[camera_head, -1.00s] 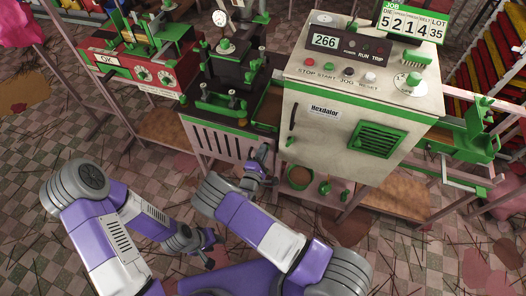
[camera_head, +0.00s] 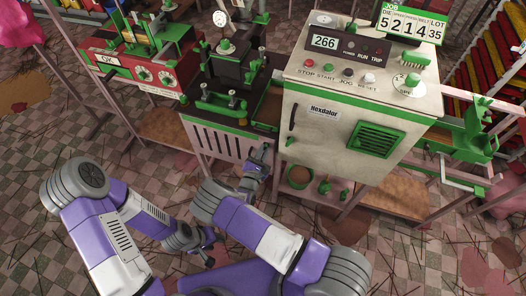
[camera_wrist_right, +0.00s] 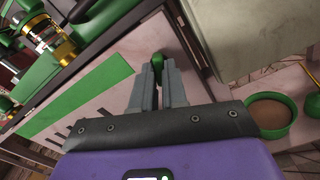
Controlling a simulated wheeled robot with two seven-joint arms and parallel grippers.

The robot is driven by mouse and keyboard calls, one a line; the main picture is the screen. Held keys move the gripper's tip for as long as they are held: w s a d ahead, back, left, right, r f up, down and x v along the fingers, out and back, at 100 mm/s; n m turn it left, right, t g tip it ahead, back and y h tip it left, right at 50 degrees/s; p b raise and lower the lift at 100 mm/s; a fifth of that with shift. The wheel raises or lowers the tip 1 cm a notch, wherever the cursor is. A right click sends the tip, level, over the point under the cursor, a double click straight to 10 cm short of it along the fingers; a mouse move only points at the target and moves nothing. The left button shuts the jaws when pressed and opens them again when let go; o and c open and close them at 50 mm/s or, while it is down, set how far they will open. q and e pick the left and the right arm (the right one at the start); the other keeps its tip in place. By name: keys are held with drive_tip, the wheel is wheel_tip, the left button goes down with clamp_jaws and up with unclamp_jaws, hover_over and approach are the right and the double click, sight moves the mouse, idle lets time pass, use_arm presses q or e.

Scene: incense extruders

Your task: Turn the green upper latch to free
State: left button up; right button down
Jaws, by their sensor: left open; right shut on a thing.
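The green upper latch (camera_wrist_right: 157,60) shows as a small rounded green piece between my right fingertips in the right wrist view. It sits on the pale panel beside a dark gap. My right gripper (camera_wrist_right: 155,72) is shut on it, and the fingers hide part of it. In the head view my right gripper (camera_head: 262,156) reaches the left lower edge of the white cabinet, and the latch cannot be made out there. My left gripper (camera_head: 207,250) is open and empty, low over the floor, away from the machines.
The white cabinet (camera_head: 335,135) stands just right of my right gripper. The slatted panel (camera_head: 218,140) is to its left. A round green-rimmed bowl (camera_head: 299,175) sits below the cabinet. A red machine (camera_head: 150,75) stands at the left. Floor in front is clear of large objects.

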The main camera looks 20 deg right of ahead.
drive_tip(key=shift+n, duration=0.4)
drive_tip(key=c, duration=1.2)
unclamp_jaws()
drive_tip(key=shift+o, duration=0.2)
drive_tip(key=p+v, duration=0.1)
drive_tip(key=v, duration=0.6)
drive_tip(key=shift+s+a+p, duration=0.2)
drive_tip(key=shift+s+p, duration=0.05)
drive_tip(key=shift+p, duration=0.05)
drive_tip(key=shift+d, duration=0.1)
